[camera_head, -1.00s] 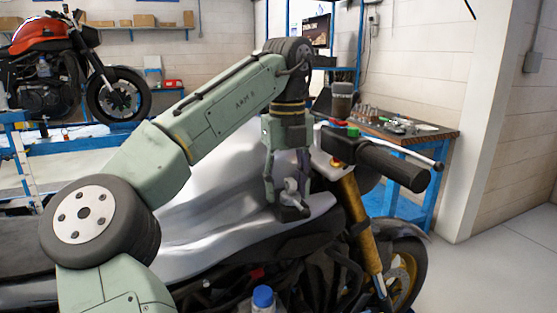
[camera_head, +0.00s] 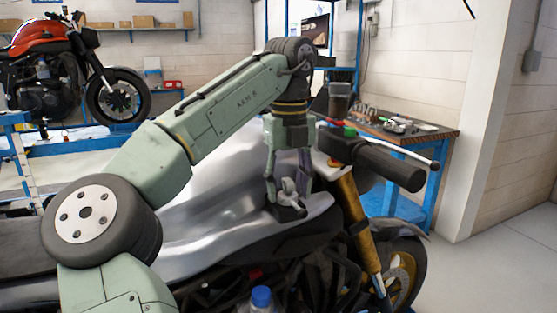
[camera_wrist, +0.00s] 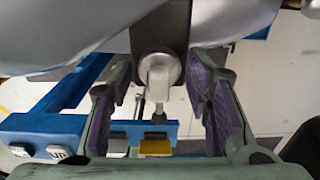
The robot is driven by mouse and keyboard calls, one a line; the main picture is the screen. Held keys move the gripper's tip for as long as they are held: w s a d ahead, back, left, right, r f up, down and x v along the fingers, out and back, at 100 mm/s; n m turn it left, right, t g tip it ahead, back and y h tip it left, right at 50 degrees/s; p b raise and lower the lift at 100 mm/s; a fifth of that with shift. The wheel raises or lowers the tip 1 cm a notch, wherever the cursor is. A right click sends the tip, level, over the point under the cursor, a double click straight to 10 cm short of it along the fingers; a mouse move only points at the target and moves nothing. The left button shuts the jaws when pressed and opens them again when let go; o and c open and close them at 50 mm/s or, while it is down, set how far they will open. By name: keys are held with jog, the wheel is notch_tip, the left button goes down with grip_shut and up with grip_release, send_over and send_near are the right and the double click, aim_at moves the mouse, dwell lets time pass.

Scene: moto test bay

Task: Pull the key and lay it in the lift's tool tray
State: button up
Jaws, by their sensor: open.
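The key (camera_wrist: 158,80) shows in the wrist view as a pale grey grip standing out from a round silver lock on a dark mount. In the head view the key (camera_head: 288,190) is a small grey shape on the motorcycle's dark part below the handlebar. My gripper (camera_head: 286,180) is over it, pointing down. In the wrist view my gripper (camera_wrist: 160,92) is open, one finger on each side of the key, with visible gaps. The lift's tool tray cannot be made out with certainty.
The silver motorcycle tank (camera_head: 215,205) lies beside my gripper, and the handlebar grip (camera_head: 390,165) sticks out to the right. A blue workbench (camera_head: 430,185) with tools stands behind. In the wrist view blue rails (camera_wrist: 60,95) and a yellow block (camera_wrist: 156,147) lie below.

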jog(key=shift+c, duration=0.4)
grip_shut()
jog(key=o, duration=0.6)
grip_release()
jog(key=shift+a, duration=0.1)
